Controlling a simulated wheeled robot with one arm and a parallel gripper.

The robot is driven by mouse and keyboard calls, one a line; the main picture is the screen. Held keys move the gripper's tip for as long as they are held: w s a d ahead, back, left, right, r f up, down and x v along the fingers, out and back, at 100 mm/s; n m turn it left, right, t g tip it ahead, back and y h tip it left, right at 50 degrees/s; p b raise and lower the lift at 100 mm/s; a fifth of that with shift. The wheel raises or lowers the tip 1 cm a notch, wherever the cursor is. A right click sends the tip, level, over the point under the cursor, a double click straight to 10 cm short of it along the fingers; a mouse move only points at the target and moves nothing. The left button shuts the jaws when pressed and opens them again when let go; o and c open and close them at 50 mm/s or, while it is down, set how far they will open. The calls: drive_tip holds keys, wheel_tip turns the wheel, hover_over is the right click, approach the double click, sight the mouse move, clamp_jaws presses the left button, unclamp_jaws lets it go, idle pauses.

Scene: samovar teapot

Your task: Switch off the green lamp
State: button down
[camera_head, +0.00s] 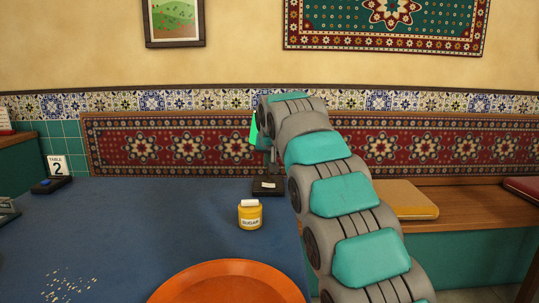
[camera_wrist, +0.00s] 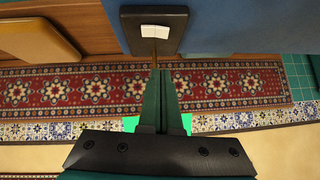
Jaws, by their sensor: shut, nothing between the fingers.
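The green lamp (camera_head: 254,132) stands at the far edge of the blue table; its bright green shade is lit and partly hidden behind my arm. Its dark base (camera_head: 267,190) carries a white rocker switch (camera_wrist: 155,32), which shows clearly in the wrist view. My gripper (camera_wrist: 160,73) is shut and empty, with its fingertips pointing towards the base, near the lamp's thin stem. Bright green parts of the shade show on both sides of the fingers. I cannot tell whether the fingertips touch the lamp. In the head view my arm hides most of the gripper.
A yellow sugar jar (camera_head: 250,214) stands in front of the lamp base. An orange plate (camera_head: 230,284) lies nearer. A table number sign (camera_head: 58,166) is at the left.

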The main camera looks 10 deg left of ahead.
sight(266, 189)
drive_tip(key=shift+x, duration=1.15)
drive_tip(key=shift+a+f, duration=0.1)
drive_tip(key=shift+f, duration=0.9)
drive_tip(key=shift+a+f, duration=0.15)
drive_tip(key=shift+f, duration=0.9)
drive_tip(key=shift+f, duration=0.1)
